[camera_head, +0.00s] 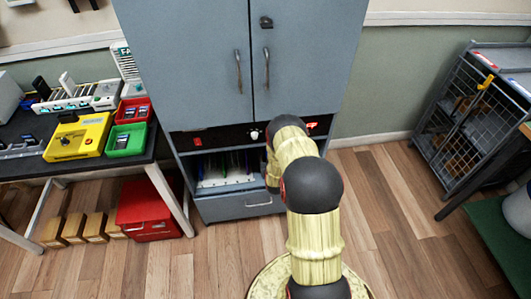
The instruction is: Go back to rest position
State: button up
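My arm, with yellow covers and black joints, rises from the bottom centre and reaches toward the grey cabinet (195,60). My gripper is not visible; the end of the arm is hidden behind its own links, in front of the cabinet's lower right part. The cabinet's two upper doors are shut. Below them are a black control strip (225,138) and an open compartment with a rack (225,172) of thin upright items.
At left, a dark table (85,163) bears a yellow box (78,137), a red bin (134,110) and a green bin (126,140). Under it are a red case (150,212) and several small cartons. A wire cage (465,125) stands at right. Floor between is clear.

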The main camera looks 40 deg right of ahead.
jog(key=v, duration=0.8)
jog(key=shift+s+r, duration=0.15)
jog(key=shift+s, duration=0.1)
jog(key=shift+a, duration=0.15)
